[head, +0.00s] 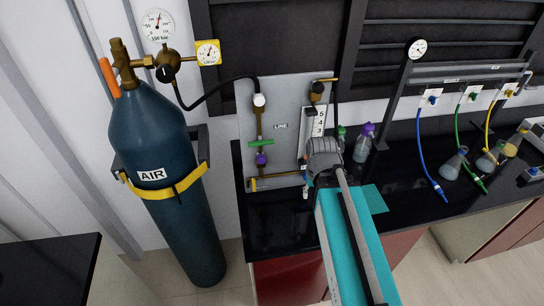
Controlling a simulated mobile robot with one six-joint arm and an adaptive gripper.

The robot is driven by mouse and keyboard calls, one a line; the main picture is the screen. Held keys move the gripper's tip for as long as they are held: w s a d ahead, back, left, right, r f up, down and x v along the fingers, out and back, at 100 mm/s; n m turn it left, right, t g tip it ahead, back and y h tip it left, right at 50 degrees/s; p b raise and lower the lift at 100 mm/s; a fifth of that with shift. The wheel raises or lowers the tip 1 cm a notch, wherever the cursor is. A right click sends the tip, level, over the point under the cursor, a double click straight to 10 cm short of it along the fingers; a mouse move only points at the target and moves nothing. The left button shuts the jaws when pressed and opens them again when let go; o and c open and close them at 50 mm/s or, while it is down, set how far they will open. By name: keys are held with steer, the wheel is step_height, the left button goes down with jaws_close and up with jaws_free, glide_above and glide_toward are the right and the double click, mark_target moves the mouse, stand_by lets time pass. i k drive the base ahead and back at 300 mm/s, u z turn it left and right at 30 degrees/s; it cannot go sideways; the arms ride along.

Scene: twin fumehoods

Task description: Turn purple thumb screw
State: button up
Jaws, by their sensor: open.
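The purple thumb screw (261,159) sits on the brass line of the grey upright panel (285,92), just below a green lever (260,143). My arm comes up from the bottom of the head view, and its end is in front of the panel's right lower part. My gripper (306,173) is small and partly hidden by my own wrist; it is open. It is to the right of the purple thumb screw and apart from it in the picture. Its exact distance from the panel is hard to tell.
A dark blue AIR cylinder (155,150) with gauges stands left of the black bench (285,232). A black hose runs from it to the panel. A flask with a purple cap (363,145) stands right of my wrist. Several flasks and coloured hoses are farther right.

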mark_target(261, 158)
steer(key=z, duration=0.3)
steer(key=k, duration=0.9)
steer(key=u, duration=0.55)
